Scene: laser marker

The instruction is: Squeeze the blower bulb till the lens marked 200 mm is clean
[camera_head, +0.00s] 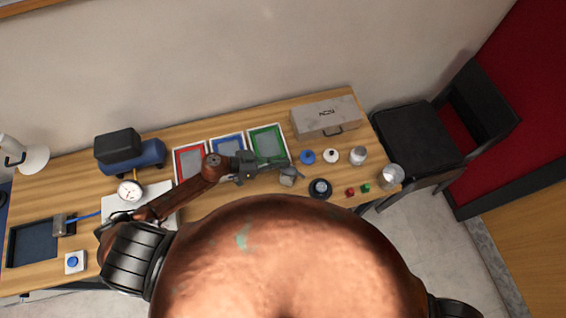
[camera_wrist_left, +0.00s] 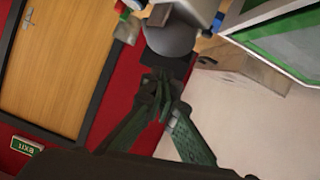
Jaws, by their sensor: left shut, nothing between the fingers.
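My left gripper (camera_head: 284,162) reaches over the right part of the table, just past the green-framed tray, with its fingers closed. In the left wrist view its fingertips (camera_wrist_left: 160,88) are together with nothing between them. A small grey object (camera_head: 288,177), perhaps the blower bulb, is close to the fingertips in the head view. A grey rounded thing (camera_wrist_left: 170,40) shows beyond the fingertips in the wrist view. No 200 mm marking is readable. My right gripper is out of view.
Red (camera_head: 190,160), blue (camera_head: 227,147) and green (camera_head: 267,143) framed trays lie along the back. A metal case (camera_head: 325,117) stands at back right.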

